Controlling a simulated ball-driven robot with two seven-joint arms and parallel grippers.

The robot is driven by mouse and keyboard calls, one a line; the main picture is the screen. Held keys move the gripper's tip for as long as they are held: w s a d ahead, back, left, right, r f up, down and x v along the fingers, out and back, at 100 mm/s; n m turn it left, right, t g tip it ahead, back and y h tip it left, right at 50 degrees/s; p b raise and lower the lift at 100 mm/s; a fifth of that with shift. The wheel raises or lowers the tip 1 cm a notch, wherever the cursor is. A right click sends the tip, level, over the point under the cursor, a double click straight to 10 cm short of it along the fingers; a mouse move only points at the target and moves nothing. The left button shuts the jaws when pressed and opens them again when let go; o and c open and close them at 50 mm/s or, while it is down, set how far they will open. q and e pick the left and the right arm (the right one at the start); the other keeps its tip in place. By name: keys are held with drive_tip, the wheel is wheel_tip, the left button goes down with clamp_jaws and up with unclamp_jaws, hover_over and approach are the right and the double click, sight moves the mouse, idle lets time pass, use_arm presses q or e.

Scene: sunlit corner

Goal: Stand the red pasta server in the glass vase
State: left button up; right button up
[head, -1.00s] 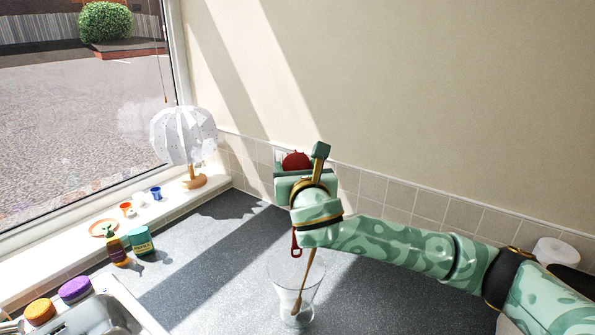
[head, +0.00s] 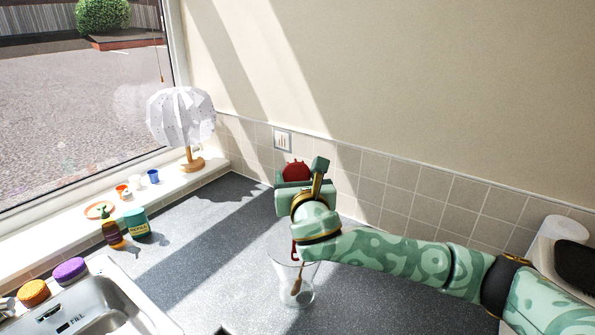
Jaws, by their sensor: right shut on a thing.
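The red pasta server (head: 296,171) is held upright in my right gripper (head: 295,188), its red head above the jaws. The red loop at the end of its handle hangs below the gripper, overlapping the rim area of the glass vase (head: 298,296) in the head view. I cannot tell whether the handle end is inside the rim or in front of or behind it. The clear vase stands on the dark counter below my right gripper, which partly hides its top. A wooden utensil (head: 297,284) leans in the vase. My left gripper is not in view.
A sink (head: 120,305) with orange and purple round items on its edge is at lower left. A brown bottle (head: 112,233) and teal container (head: 136,223) stand by the sill. A white lamp (head: 182,118) is behind. The counter left of the vase is clear.

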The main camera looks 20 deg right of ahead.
drive_tip(key=shift+f+b, duration=1)
drive_tip(key=shift+f, duration=1.7)
drive_tip(key=o, duration=1.1)
drive_tip(key=shift+o, duration=0.2)
drive_tip(key=s+a+p, duration=0.1)
drive_tip(key=s+a, duration=0.1)
drive_tip(key=s, duration=1.4)
drive_tip(key=shift+r, duration=0.4)
